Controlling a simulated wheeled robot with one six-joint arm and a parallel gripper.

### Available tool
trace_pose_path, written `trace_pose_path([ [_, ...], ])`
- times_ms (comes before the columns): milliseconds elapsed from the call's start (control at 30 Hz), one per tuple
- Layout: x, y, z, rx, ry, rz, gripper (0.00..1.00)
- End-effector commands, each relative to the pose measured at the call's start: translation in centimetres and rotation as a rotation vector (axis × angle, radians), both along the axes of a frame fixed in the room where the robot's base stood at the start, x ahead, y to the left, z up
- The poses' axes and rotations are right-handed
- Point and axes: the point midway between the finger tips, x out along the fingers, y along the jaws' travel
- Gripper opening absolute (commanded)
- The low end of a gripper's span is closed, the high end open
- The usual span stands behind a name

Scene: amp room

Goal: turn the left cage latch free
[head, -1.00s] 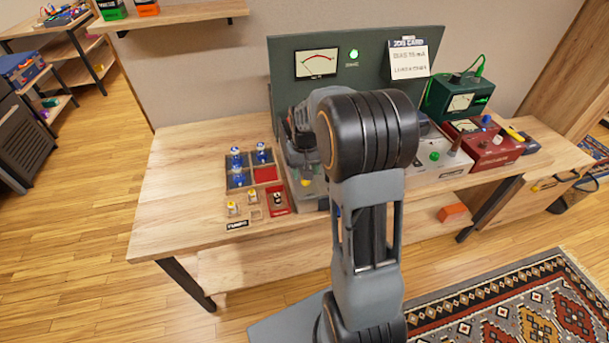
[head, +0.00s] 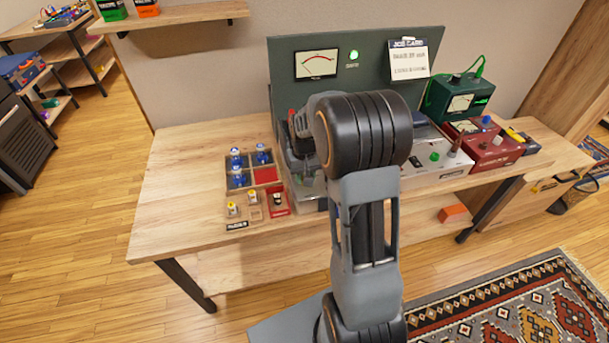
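My gripper (head: 301,138) is over the left part of the grey amp chassis (head: 308,192) on the bench, in front of the green panel. My own arm covers most of it, and I cannot see its fingertips clearly or whether they are open. The left cage latch cannot be made out. The cage area lies behind my gripper and wrist. A small red spot (head: 291,112) shows just left of my gripper.
Left of the chassis is a tray (head: 226,178) with blue-topped tubes and a red compartment. Small parts with yellow tops stand in front of it. A grey box (head: 440,170), a red meter box (head: 492,150) and a green meter (head: 458,100) are on the right. The bench's left end is clear.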

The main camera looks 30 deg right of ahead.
Motion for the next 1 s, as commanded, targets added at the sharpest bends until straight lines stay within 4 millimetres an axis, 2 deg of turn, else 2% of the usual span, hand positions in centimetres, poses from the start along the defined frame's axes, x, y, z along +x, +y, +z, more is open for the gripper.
trace_pose_path([
  [267,0.01,-0.01,0.04,0.0,0.0,-0.017,0.08],
  [467,0.02,-0.07,0.08,0.0,-0.001,-0.107,0.08],
  [1000,-0.15,-0.37,0.12,0.001,-0.001,-0.599,0.08],
])
